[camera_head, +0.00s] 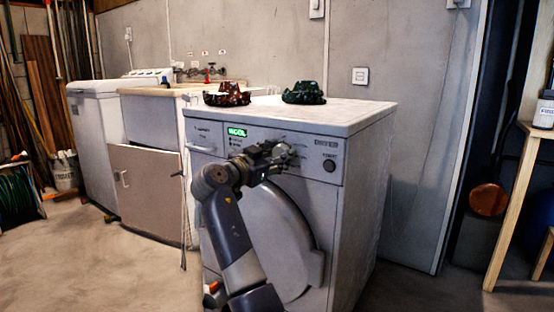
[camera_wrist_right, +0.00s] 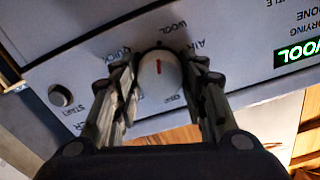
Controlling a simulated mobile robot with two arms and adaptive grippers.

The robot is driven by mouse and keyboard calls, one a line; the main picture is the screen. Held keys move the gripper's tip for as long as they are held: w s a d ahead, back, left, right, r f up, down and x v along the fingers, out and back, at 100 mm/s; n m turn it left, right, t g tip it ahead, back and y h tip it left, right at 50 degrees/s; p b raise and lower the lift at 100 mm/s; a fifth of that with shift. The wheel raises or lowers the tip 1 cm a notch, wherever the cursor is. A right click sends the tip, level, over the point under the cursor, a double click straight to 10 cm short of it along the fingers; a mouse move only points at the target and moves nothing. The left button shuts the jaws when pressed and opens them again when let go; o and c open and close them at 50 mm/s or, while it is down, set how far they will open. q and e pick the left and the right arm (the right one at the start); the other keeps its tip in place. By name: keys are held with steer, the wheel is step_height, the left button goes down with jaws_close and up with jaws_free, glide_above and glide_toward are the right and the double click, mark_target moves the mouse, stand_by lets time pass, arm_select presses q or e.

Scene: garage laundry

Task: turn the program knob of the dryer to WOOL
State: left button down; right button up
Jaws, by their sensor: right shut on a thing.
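The dryer (camera_head: 350,117) is a white front-loader with a control panel at its top front. Its display (camera_head: 236,132) is lit green and reads WOOL; it also shows in the wrist view (camera_wrist_right: 297,52). The program knob (camera_wrist_right: 160,75) is pale and round with a red mark, which points roughly toward the WOOL label (camera_wrist_right: 173,28) at the top of the dial. My right gripper (camera_head: 280,155) is at the panel, shut on the knob with one finger on each side. In the head view the gripper hides the knob. My left gripper is out of view.
A dark red ornate object (camera_head: 227,94) and a dark green one (camera_head: 303,93) sit on the dryer top. A round start button (camera_head: 329,165) is right of the knob. A sink cabinet (camera_head: 150,185) stands left, a wooden table (camera_head: 512,200) right. The floor at front left is clear.

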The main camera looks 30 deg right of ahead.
steer(key=shift+f, duration=0.1)
stand_by(0.5)
steer(key=o, duration=1.1)
steer(key=shift+m, duration=0.3)
steer(key=v, duration=1.2)
steer(key=shift+w, duration=0.1)
